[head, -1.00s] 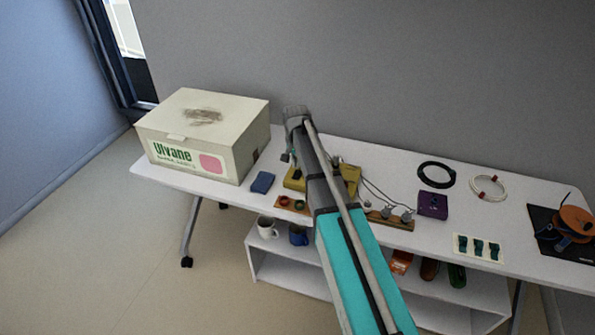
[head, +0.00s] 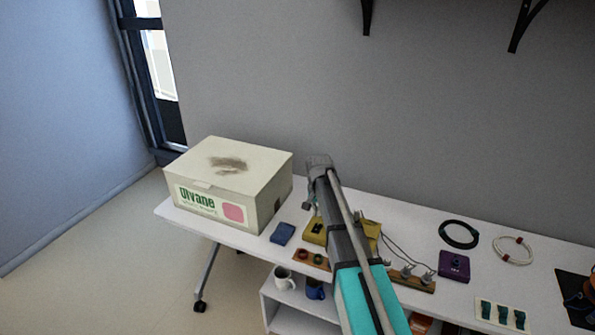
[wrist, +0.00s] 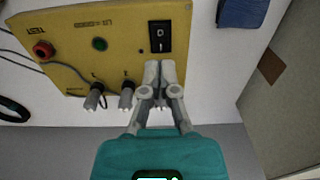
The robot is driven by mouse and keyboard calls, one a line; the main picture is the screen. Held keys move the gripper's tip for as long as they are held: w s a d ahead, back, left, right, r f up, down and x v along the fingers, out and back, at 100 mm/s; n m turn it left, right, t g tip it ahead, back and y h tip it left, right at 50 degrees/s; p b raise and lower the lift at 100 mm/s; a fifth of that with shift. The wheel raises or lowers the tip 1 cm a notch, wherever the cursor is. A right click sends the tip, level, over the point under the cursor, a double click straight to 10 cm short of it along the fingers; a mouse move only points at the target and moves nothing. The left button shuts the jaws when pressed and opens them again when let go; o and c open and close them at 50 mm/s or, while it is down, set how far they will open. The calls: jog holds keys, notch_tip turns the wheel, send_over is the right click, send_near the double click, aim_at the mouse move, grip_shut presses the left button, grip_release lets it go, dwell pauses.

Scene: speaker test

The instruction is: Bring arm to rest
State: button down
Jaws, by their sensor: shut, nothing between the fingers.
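My gripper (wrist: 159,84) shows in the wrist view with its two grey fingers together and nothing between them. It is in front of the yellow test box (wrist: 75,62), near the black rocker switch (wrist: 159,37). I cannot tell whether the fingertips touch the box. In the head view my teal and dark arm reaches up over the bench and hides part of the yellow box (head: 314,231). The fingers are too small to make out there.
A large cream carton (head: 212,180) stands on the left of the white bench (head: 410,219). A blue block (head: 282,234) lies beside it. A purple box (head: 454,266), a black cable coil (head: 459,235) and a white coil (head: 513,250) lie to the right. Wall brackets (head: 527,22) hang above.

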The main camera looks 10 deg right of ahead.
jog(key=shift+s, duration=0.1)
jog(key=s+r+n+p, duration=0.1)
jog(key=s+n, duration=0.2)
jog(key=s, duration=0.9)
jog(key=s+r+n+p, duration=0.2)
jog(key=s+n, duration=0.1)
jog(key=s, duration=1)
jog(key=shift+s+d+r+p, duration=0.15)
jog(key=shift+d+r+p, duration=0.15)
